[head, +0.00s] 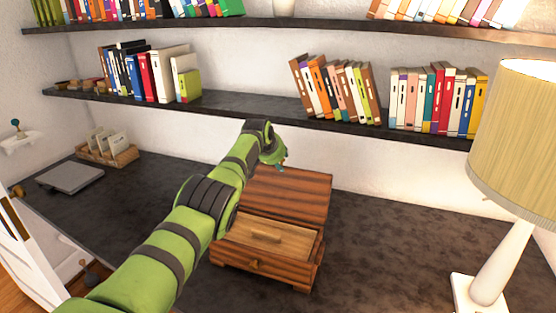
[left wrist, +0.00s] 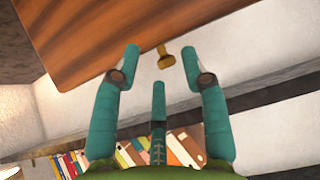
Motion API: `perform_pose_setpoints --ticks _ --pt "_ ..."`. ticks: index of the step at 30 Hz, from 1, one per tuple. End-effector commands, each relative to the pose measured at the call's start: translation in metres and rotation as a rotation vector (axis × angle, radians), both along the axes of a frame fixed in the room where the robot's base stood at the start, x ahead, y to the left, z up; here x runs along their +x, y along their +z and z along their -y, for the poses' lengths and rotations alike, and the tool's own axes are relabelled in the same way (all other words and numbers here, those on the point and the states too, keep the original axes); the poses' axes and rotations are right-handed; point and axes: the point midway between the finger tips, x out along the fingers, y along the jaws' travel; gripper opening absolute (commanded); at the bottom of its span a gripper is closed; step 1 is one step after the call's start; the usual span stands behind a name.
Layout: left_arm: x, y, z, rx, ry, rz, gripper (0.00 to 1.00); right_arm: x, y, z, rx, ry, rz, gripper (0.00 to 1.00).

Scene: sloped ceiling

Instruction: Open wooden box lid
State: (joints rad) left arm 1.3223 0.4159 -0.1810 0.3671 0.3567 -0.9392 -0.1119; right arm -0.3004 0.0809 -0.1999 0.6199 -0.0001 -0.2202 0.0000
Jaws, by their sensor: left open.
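The wooden box (head: 265,274) stands on the dark desk, with its lighter inside (head: 270,236) showing. Its striped brown lid (head: 292,196) is raised at the back, open and leaning away from the front. Contact cannot be told. My right gripper is out of view.
A lamp (head: 520,135) stands at the right. Shelves with books (head: 335,88) run along the wall above the box. A grey flat object (head: 70,178) and a wooden organizer (head: 108,152) lie at the left. The desk (head: 390,245) right of the box is clear.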

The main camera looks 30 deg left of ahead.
Motion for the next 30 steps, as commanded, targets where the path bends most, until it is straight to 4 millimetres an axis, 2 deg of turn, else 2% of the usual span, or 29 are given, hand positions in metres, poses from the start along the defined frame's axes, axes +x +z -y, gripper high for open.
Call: perform_pose_setpoints --ticks 11,19,30 --pt "-0.005 0.009 -0.001 0.0 0.001 0.004 0.44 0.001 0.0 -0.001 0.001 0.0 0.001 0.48" --pt "-0.021 0.022 0.004 0.003 0.0 0.002 0.44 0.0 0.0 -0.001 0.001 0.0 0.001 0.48" --pt "-0.057 0.062 0.013 0.003 -0.001 0.002 0.44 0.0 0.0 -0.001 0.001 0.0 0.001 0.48"
